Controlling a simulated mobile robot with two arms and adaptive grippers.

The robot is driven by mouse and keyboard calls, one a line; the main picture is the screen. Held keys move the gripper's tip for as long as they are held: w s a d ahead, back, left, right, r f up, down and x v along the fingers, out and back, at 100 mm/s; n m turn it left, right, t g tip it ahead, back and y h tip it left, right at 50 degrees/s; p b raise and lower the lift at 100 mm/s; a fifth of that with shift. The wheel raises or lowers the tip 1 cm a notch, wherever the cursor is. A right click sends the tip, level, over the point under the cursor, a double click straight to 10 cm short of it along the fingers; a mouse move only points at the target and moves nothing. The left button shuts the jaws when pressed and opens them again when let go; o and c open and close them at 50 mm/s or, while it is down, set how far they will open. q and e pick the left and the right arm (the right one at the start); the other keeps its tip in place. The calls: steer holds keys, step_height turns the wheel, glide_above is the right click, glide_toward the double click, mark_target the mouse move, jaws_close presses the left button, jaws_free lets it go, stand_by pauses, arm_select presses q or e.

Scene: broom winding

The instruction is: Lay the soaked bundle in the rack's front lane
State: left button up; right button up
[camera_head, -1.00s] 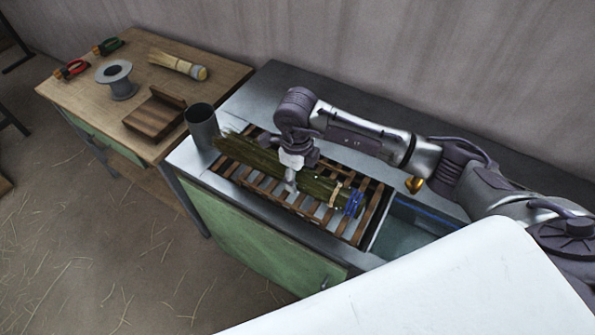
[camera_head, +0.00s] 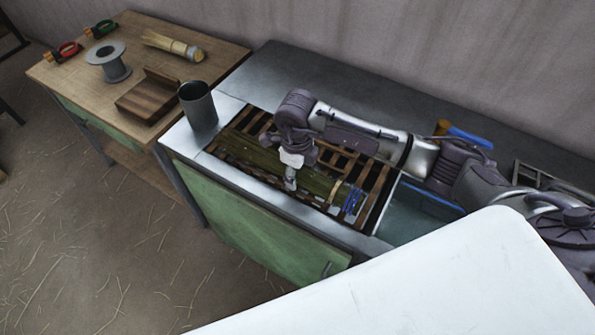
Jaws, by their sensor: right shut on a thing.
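The soaked bundle (camera_head: 250,157) is a long sheaf of dark green-brown stalks with a pale band and blue binding near its right end. It lies lengthwise along the front part of the wooden slatted rack (camera_head: 376,200), low among the slats. I cannot tell whether its whole length rests on the rack. My right gripper (camera_head: 290,184) points down and is shut on the bundle near its middle, hiding part of it. The back part of the rack shows bare slats. My left gripper is not in view.
A grey metal cup (camera_head: 198,106) stands just left of the rack. A water basin (camera_head: 418,212) is to its right. The wooden side table holds a spool (camera_head: 108,62), a wooden block (camera_head: 148,97), a pale brush (camera_head: 174,46) and red and green-handled tools.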

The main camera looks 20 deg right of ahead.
steer(key=o, duration=1.3)
step_height(320, 180, up, 12)
steer(key=shift+r, duration=0.1)
